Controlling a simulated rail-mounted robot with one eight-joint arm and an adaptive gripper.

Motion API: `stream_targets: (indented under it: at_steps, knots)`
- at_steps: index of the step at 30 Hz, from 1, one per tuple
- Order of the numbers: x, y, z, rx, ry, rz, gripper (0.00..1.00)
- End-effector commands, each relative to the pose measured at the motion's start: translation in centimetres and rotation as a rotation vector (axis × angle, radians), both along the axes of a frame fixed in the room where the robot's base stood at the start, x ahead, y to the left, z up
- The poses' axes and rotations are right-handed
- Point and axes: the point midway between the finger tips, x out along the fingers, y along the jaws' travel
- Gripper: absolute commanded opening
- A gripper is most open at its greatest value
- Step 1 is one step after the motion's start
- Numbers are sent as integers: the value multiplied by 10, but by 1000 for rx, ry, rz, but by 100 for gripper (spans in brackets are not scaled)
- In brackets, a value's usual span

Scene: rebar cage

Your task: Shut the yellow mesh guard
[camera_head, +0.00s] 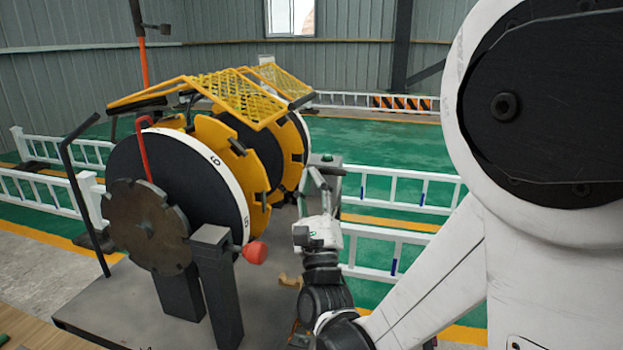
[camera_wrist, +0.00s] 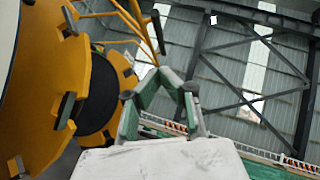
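The yellow mesh guard (camera_head: 240,97) is raised, its mesh panels slanting above the drum machine in the head view. Part of its yellow frame (camera_wrist: 132,22) shows at the top of the wrist view. My gripper (camera_head: 316,172) is to the right of the machine, below the guard's right end. In the wrist view my gripper's fingers (camera_wrist: 161,72) lean together and look shut, with nothing seen between them. Their tips appear below the guard frame's dark end and apart from it, though the depth is hard to judge.
The machine's large yellow notched discs (camera_head: 217,150) stand left of my gripper, close to it in the wrist view (camera_wrist: 42,90). A red knob (camera_head: 255,252) sticks out at the front. White railings (camera_head: 400,187) stand on the green floor to the right.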

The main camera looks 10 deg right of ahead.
Motion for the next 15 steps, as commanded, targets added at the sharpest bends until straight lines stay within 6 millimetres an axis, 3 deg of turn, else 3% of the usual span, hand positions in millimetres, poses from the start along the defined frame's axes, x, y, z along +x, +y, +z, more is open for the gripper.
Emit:
stream_targets:
  at_steps: [15]
  knots:
    - [0,0,39,0,0,0,0]
